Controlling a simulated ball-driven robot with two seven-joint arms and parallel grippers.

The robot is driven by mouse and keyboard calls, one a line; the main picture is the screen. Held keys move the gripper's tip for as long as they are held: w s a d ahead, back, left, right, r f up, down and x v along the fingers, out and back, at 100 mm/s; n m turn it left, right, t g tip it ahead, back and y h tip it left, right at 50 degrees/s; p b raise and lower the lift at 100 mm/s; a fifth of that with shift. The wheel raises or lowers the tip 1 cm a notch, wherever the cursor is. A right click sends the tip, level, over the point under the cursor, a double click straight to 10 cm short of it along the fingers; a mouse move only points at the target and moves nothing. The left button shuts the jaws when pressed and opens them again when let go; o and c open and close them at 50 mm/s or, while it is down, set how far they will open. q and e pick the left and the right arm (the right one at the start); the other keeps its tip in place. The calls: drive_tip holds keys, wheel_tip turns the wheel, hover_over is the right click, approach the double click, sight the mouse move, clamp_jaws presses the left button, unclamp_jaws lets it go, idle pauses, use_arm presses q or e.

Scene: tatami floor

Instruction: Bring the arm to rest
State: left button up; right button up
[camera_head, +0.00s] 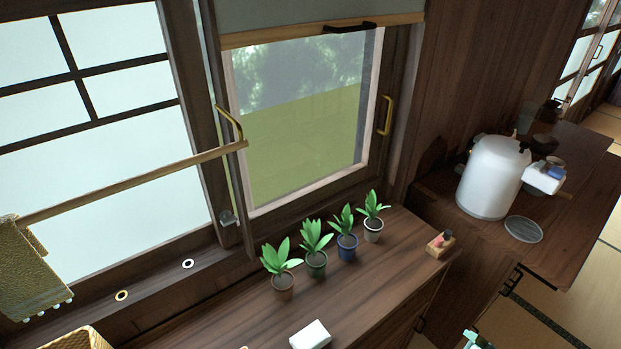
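Neither of my grippers can be made out in the head view, and no arm of mine is clearly in it. A small teal piece (475,340) is cut off by the bottom edge right of centre; I cannot tell what it is.
Several potted plants, one in a blue pot (347,253), line the wooden counter (390,285) below the window (300,120). A white block (311,335) and wooden holder (440,244) are there too. A towel (30,280) hangs left; a white tank (492,178) stands right. Tatami (560,320) shows lower right.

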drive_tip(key=s+d+r+m+h, duration=0.1)
drive_tip(key=s+d+m+h, duration=0.1)
drive_tip(key=s+d, duration=0.3)
drive_tip(key=s+a+f+m+g+y+p, duration=0.1)
drive_tip(key=s+a+f+g+y, duration=0.1)
drive_tip(key=f, duration=1.1)
drive_tip(key=s+a+f+g+y+p, duration=0.1)
drive_tip(key=a+f, duration=0.2)
drive_tip(key=f, duration=0.9)
drive_tip(key=s+f+m+g+p, duration=0.1)
drive_tip(key=s+f, duration=0.5)
drive_tip(key=s, duration=0.2)
drive_tip(key=s+f+m+g+y, duration=0.1)
drive_tip(key=s+f+g, duration=0.1)
drive_tip(key=s+f, duration=0.4)
drive_tip(key=s, duration=0.3)
drive_tip(key=shift+d+m+y+p, duration=0.3)
drive_tip(key=shift+p, duration=0.1)
drive_tip(key=shift+f, duration=0.1)
